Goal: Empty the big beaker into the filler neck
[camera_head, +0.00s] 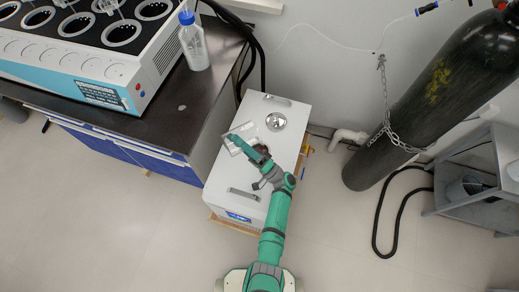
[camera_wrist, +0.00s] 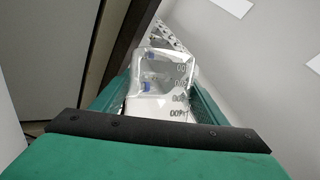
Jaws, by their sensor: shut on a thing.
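A clear beaker (camera_head: 236,143) with printed volume marks is held in my gripper (camera_head: 243,145) above the left edge of a white box-shaped unit. In the wrist view the beaker (camera_wrist: 163,75) sits between my two green fingers, which are shut on it. It looks tilted; I cannot tell whether it holds liquid. A round metal fitting (camera_head: 276,121), perhaps the filler neck or its cap, is on top of the white unit (camera_head: 222,178), right of the beaker and apart from it. My gripper and wrist partly hide the middle of the unit's top.
A dark bench (camera_head: 190,105) at left carries a blue-capped bottle (camera_head: 194,47) and a large multi-position heating unit (camera_head: 95,88). Two handles stand on the white unit. A chained gas cylinder (camera_head: 420,105) and grey cart (camera_head: 470,180) are at right. Floor in front is clear.

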